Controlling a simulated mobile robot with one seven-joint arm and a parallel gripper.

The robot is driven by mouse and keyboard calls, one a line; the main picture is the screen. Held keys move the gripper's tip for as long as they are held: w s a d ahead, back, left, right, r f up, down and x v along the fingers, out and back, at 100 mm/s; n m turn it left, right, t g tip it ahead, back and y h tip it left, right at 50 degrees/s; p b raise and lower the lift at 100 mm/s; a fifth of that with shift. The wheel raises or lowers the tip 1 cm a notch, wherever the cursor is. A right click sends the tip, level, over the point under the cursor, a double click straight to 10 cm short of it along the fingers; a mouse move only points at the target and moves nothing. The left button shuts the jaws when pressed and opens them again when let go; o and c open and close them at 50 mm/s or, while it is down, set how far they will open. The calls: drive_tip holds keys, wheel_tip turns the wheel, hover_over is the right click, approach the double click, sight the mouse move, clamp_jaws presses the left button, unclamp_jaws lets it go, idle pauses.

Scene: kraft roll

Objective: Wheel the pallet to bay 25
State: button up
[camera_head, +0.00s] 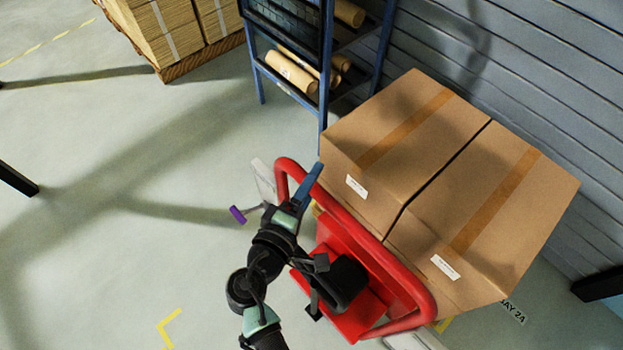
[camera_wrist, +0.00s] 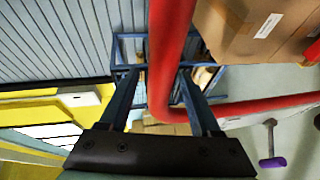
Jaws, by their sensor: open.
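A red pallet truck with a looped handle (camera_head: 411,280) carries two large taped cardboard boxes (camera_head: 420,125) (camera_head: 490,205). The pallet beneath them is mostly hidden by the boxes and my arm. My gripper (camera_head: 300,187) is at the upper left corner of the red loop. In the wrist view my gripper (camera_wrist: 160,85) is open, and the red handle bar (camera_wrist: 168,50) runs between its two blue fingers in the picture. I cannot tell whether they touch. A floor label reading "BAY 24" (camera_head: 513,312) shows right of the boxes. No bay 25 label is in view.
A blue shelf rack (camera_head: 323,85) with brown paper rolls (camera_head: 291,72) stands behind the boxes, against a grey slatted wall (camera_head: 520,60). Another stacked pallet (camera_head: 200,62) is at the upper left. A purple-ended lever (camera_head: 237,215) sticks out left of the handle. Floor at left is open.

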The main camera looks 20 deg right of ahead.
clamp_jaws()
idle(0.3)
idle(1.2)
